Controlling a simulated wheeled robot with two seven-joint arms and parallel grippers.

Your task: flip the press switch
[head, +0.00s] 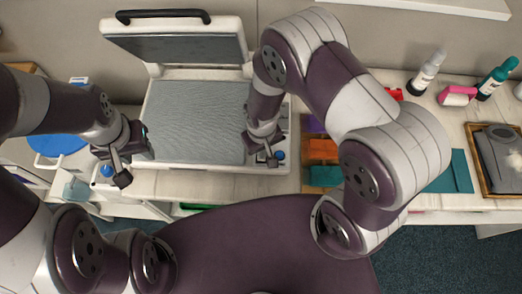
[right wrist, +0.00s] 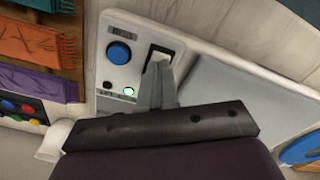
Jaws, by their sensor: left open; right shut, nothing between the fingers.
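The press (head: 195,118) stands open on the counter, its lid (head: 180,48) raised at the back with a black handle. On the panel at its front right corner, the press switch (right wrist: 160,54) is a black-and-white rocker next to a blue button (right wrist: 118,52). A small green light (right wrist: 128,91) is lit below the button. My right gripper (head: 267,156) is shut and empty, its fingertips right at the switch in the right wrist view (right wrist: 157,84). I cannot tell whether they touch it. My left gripper (head: 121,168) is open and empty near the press's front left corner.
Another blue button (head: 107,171) is at the press's front left. Folded orange, purple and teal cloths (head: 323,149) lie right of the press. Bottles (head: 427,73) and a pink-handled tool (head: 457,95) stand further right, with a framed tray (head: 477,178) holding a grey garment.

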